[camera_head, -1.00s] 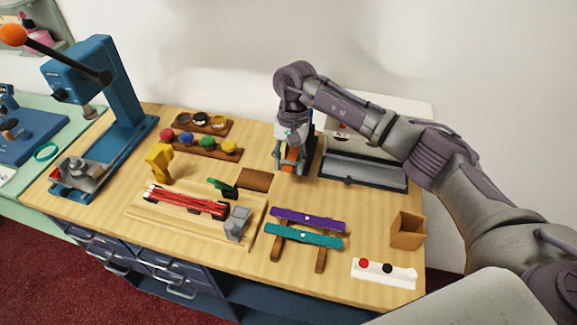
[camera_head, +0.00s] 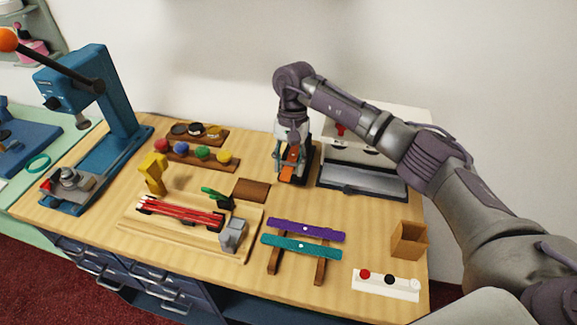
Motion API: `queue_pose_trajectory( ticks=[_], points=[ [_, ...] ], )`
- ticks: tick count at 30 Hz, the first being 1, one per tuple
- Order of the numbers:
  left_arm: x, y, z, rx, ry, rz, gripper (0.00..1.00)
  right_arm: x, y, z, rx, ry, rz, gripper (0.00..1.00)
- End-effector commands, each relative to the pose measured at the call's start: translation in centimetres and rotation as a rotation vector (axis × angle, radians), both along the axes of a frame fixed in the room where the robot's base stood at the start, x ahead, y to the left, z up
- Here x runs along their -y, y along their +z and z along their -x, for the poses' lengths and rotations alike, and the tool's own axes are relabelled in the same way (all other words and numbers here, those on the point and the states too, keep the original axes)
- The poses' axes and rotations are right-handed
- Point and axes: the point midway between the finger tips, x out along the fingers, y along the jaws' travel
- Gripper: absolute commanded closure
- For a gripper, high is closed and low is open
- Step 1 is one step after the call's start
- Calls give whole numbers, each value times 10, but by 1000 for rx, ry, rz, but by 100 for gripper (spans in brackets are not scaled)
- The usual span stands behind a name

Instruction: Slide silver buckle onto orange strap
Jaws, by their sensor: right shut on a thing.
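My right gripper (camera_head: 289,165) points down in front of a dark upright stand (camera_head: 309,160) at the back of the counter. It is shut on an orange piece (camera_head: 287,173) that looks like the orange strap; the fingers hide part of it. A purple strap (camera_head: 306,229) and a teal strap (camera_head: 301,246) lie across a wooden rack (camera_head: 320,269). Small round pieces, one of them pale, sit on a brown holder (camera_head: 218,139) at the back left; I cannot tell whether one is the silver buckle. My left gripper is not in view.
A wooden board (camera_head: 137,229) carries red strips (camera_head: 181,212) and a grey block (camera_head: 233,234). A blue press (camera_head: 97,110) stands at left, a grey open case (camera_head: 362,176) at back right, a wooden box (camera_head: 409,240) at right. Bare wood lies between the gripper and the purple strap.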

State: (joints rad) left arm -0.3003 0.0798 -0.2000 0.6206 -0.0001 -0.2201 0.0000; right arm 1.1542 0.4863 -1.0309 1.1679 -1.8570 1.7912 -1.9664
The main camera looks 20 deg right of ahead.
Motion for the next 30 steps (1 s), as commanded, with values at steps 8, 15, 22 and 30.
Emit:
queue_pose_trajectory(
  ticks=[8,15,22,30],
  points=[
    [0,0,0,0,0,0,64,0,0,0,0,1,0,94],
    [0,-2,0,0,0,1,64,0,-1,0,0,1,0,94],
    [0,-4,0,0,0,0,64,0,-2,0,1,1,-1,94],
    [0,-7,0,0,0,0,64,0,-3,0,1,1,-1,94]
  ],
)
